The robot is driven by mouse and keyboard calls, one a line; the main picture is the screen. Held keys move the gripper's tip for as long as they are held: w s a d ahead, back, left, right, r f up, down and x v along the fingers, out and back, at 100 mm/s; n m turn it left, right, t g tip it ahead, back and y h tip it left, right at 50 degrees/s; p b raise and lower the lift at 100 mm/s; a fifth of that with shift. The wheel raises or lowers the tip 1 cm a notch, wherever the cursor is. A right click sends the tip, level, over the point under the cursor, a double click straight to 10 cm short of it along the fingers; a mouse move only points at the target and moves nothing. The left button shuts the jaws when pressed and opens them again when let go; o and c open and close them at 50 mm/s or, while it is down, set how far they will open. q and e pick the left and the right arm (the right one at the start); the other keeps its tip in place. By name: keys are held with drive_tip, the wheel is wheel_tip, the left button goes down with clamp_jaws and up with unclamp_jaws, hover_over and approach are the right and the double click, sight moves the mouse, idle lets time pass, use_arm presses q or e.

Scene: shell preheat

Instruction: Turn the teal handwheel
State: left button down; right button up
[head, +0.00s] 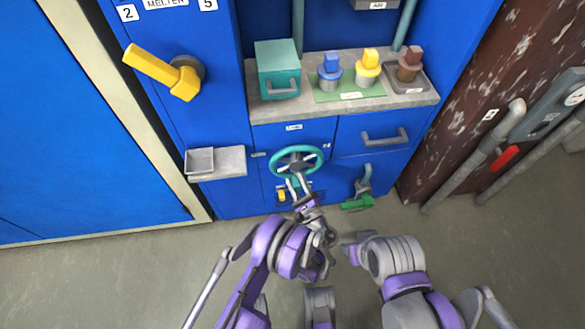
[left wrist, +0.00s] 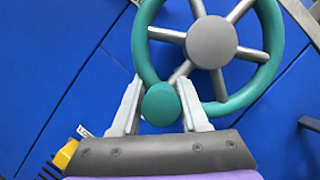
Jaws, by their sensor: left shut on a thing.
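The teal handwheel (head: 274,163) is on the front of the blue cabinet, below the counter. It has a teal rim, grey spokes and a grey hub, and it fills much of the left wrist view (left wrist: 268,40). A round teal knob (left wrist: 160,105) sits at the lower-left part of the rim. My left gripper (head: 296,187) is at the wheel's lower edge. In the left wrist view its two grey fingers (left wrist: 160,88) stand on either side of the knob, shut on it. My right arm shows in the head view, but its gripper cannot be made out.
A grey counter (head: 335,112) above the wheel holds a teal box (head: 277,68) and several coloured plugs. A yellow lever (head: 155,70) is at upper left, above a small grey shelf (head: 228,163). A green pedal-like part (head: 357,203) is right of the wheel, low down.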

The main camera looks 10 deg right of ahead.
use_arm(q)
drive_tip(key=shift+d+r+m, duration=0.15)
drive_tip(key=shift+d+m, duration=0.15)
drive_tip(key=shift+d, duration=0.1)
drive_tip(key=c, duration=0.6)
unclamp_jaws()
drive_tip(key=shift+o, duration=0.5)
drive_tip(key=shift+a, duration=0.1)
drive_tip(key=p+v, duration=0.1)
drive_tip(key=v, duration=0.6)
drive_tip(key=shift+s, duration=0.25)
